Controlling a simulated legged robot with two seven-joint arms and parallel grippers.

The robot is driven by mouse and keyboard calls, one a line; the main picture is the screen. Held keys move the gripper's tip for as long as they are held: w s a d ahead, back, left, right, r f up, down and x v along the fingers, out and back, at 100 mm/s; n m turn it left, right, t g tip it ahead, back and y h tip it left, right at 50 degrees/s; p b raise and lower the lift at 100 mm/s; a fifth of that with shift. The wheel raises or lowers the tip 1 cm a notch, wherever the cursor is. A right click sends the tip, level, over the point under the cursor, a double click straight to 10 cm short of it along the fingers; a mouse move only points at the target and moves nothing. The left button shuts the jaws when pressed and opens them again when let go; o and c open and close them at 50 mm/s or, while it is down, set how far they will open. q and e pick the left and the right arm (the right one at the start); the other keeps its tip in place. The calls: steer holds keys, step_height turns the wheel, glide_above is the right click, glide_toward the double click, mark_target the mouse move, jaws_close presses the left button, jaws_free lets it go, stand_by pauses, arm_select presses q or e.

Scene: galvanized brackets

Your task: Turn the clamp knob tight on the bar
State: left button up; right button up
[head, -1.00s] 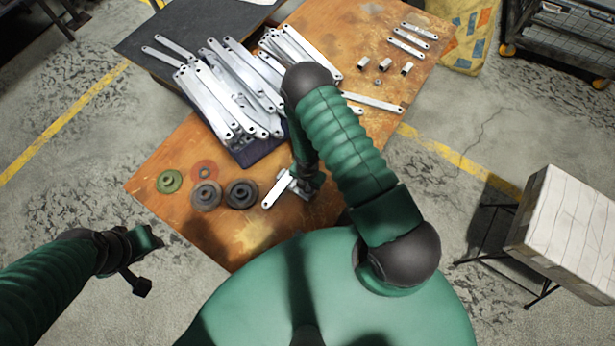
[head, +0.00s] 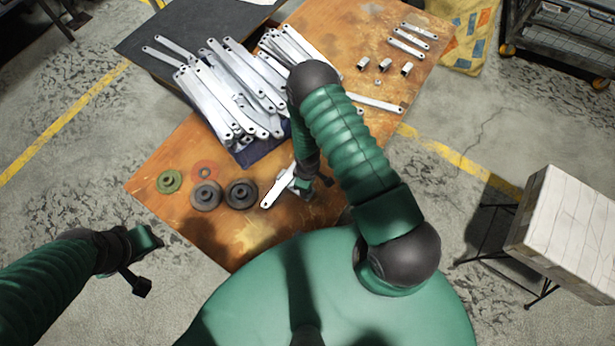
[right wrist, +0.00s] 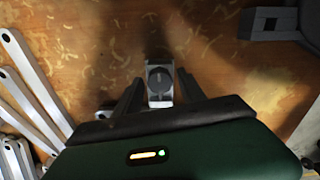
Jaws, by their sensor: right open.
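A silver flat bar (head: 278,188) lies near the front of the orange-brown table, its far end partly hidden by my right arm. My right gripper (head: 318,186) is low over the table at the bar's right side. In the right wrist view its two dark fingers (right wrist: 160,80) are open, one on each side of a small grey part with a dark round knob (right wrist: 159,79), which looks like the clamp knob. I cannot tell whether the fingers touch it. My left gripper (head: 143,268) hangs off the table's left side; its jaw state is unclear.
Dark round discs (head: 206,195) and a green ring (head: 169,181) lie left of the bar. A large pile of silver brackets (head: 235,85) lies behind. A grey block (right wrist: 268,23) shows at the wrist view's upper right.

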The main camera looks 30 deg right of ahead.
step_height(320, 180, up, 6)
steer(key=p, duration=0.5)
steer(key=shift+r, duration=0.15)
